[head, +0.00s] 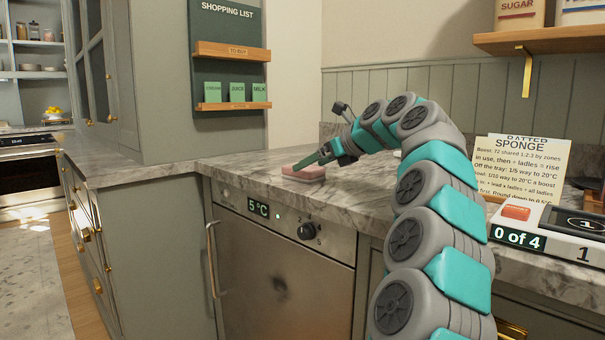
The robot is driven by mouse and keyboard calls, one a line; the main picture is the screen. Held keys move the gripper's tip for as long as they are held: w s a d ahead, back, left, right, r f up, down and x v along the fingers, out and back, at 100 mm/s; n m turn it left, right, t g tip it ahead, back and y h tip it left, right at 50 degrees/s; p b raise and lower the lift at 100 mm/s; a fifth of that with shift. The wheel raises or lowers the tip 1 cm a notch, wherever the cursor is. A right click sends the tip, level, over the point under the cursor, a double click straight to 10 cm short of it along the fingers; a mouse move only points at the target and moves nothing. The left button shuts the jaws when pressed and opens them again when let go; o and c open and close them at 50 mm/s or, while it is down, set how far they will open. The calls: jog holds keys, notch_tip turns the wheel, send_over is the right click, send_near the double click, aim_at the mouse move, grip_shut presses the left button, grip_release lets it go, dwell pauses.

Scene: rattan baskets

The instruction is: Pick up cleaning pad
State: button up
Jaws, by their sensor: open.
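A pink pad (301,169), likely the cleaning pad, lies on a small pale tray (313,178) on the marble counter. My gripper (317,158) is at the end of my grey and teal arm, right by the pad. The far side of the pad is partly hidden by the finger.
A stainless appliance (284,267) showing 5 °C sits under the counter (345,198). At right are a sponge notice (519,165) and a device reading "0 of 4" (518,238). A wall shelf (545,40) is above. Counter left of the pad is clear.

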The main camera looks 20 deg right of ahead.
jog(key=x, duration=0.4)
jog(key=shift+w+a+r, duration=0.1)
jog(key=shift+w+a, duration=0.1)
jog(key=shift+a, duration=0.05)
jog(key=c, duration=1.1)
